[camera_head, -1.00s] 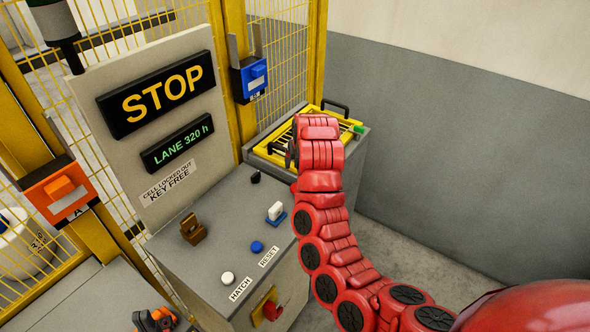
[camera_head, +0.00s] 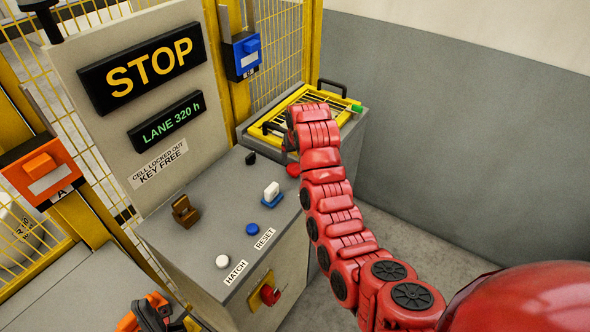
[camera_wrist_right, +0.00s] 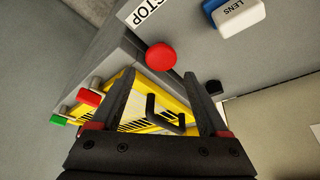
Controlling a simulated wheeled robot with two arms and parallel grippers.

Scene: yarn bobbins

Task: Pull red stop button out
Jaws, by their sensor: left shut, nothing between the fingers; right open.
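The red stop button (camera_head: 293,170) is a round red cap at the right side of the grey console top, partly hidden by my right arm in the head view. In the right wrist view the red button (camera_wrist_right: 161,57) sits beside a STOP label (camera_wrist_right: 152,14). My right gripper (camera_wrist_right: 163,80) is open and empty. Its dark fingertips point toward the button, which shows beyond them and between their lines. In the head view my right gripper (camera_head: 288,143) is mostly hidden behind its red wrist. I cannot tell its exact gap to the button. My left gripper is not in view.
The console top carries a white-and-blue switch (camera_head: 271,193), a blue button (camera_head: 252,230), a white button (camera_head: 222,261) and a brown key-like part (camera_head: 184,211). A red knob (camera_head: 268,295) is on its front. A yellow grated tray (camera_head: 275,112) stands behind.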

